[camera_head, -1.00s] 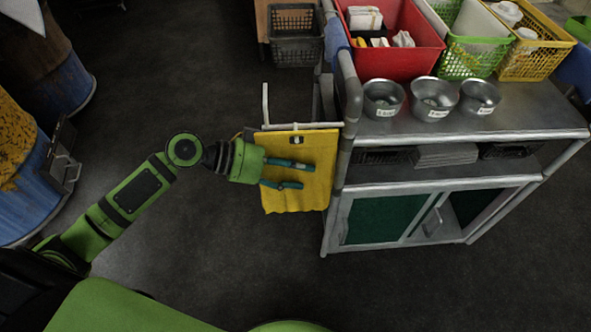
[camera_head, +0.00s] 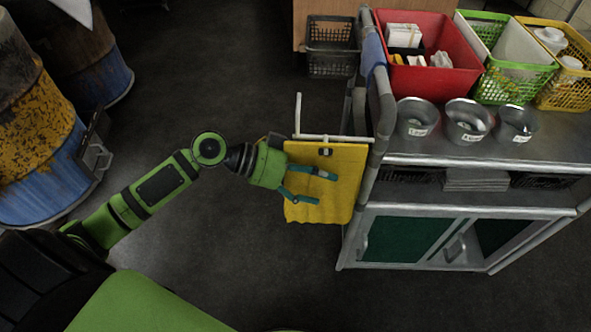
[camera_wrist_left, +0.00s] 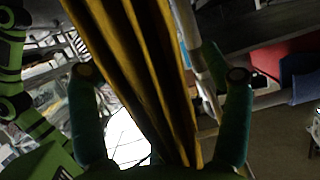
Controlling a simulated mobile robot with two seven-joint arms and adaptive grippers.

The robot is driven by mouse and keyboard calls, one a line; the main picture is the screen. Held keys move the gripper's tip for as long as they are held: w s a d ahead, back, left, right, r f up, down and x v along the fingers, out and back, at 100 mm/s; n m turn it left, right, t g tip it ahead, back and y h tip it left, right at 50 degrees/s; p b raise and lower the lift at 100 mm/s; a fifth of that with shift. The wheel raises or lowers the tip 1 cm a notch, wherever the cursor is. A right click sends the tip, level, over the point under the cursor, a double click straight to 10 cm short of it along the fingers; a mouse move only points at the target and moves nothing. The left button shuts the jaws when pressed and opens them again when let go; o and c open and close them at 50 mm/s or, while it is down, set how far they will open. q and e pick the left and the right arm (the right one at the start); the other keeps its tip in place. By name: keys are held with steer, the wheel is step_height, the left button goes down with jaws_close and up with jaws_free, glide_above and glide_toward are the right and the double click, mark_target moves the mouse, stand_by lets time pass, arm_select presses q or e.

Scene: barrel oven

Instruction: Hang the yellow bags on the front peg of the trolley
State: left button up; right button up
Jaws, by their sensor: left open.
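The yellow bags (camera_head: 338,185) hang as one yellow sheet at the left end of the trolley (camera_head: 440,215), just below a light metal peg (camera_head: 332,138) with an upturned tip. A dark hole shows near their top edge. I cannot tell how many bags there are. My left gripper (camera_head: 325,187) is open in front of the bags in the head view. In the left wrist view, yellow folds (camera_wrist_left: 145,75) run between the spread fingers, with a pale bar beside them. My right gripper is not in view.
Metal bowls (camera_head: 467,120), a red bin (camera_head: 430,50) and green and yellow baskets stand on the trolley top. A dark crate (camera_head: 331,45) sits on the floor behind. Rusty barrels (camera_head: 40,140) stand at the left. The floor between barrels and trolley is clear.

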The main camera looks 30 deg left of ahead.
arm_select(q)
steer(key=v, duration=1.1)
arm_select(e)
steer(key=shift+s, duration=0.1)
arm_select(q)
steer(key=shift+f, duration=0.1)
